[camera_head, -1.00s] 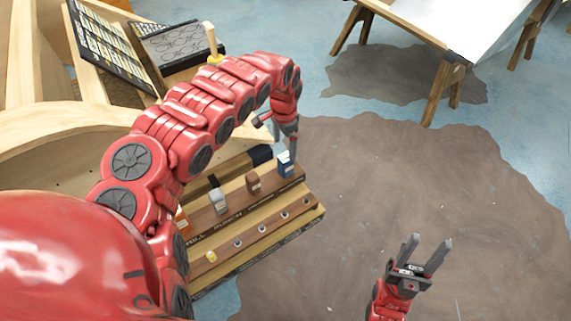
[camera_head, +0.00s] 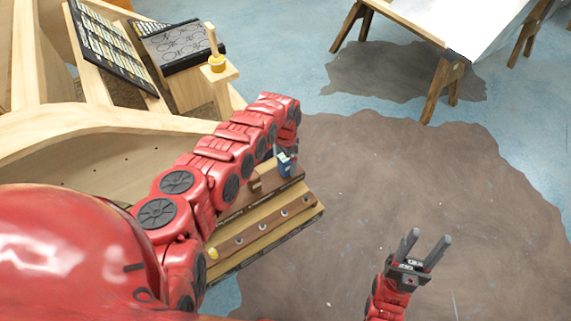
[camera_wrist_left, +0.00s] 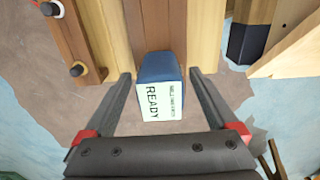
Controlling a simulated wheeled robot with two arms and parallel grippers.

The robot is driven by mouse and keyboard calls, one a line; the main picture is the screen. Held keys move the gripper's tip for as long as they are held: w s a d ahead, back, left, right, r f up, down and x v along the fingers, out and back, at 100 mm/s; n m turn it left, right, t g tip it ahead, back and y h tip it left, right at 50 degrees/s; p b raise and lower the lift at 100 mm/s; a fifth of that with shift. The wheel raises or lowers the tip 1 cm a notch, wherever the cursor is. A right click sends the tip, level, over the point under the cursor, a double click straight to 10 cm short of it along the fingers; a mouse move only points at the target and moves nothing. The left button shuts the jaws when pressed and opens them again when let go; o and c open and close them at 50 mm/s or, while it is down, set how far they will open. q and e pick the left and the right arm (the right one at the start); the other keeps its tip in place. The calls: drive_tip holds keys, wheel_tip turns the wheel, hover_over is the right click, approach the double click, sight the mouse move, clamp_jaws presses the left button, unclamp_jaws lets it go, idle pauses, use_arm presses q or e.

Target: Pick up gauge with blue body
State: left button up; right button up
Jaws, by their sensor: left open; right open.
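The gauge with the blue body (camera_head: 287,167) stands at the far right end of the stepped wooden rack. In the left wrist view the blue gauge (camera_wrist_left: 160,88) shows a pale label reading "READY". My left gripper (camera_wrist_left: 160,74) is open, with one finger on each side of the gauge and visible gaps between them. In the head view my left arm reaches over the rack and partly hides the gauge and the gripper. My right gripper (camera_head: 431,235) is open and empty, above the brown floor patch.
The rack (camera_head: 265,225) has a lower row of small round pegs and a yellow piece. A post with a yellow-based wooden handle (camera_head: 216,62) stands behind.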

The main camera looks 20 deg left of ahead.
use_arm(q)
drive_tip(key=shift+f, duration=0.35)
drive_tip(key=shift+a, duration=0.1)
clamp_jaws()
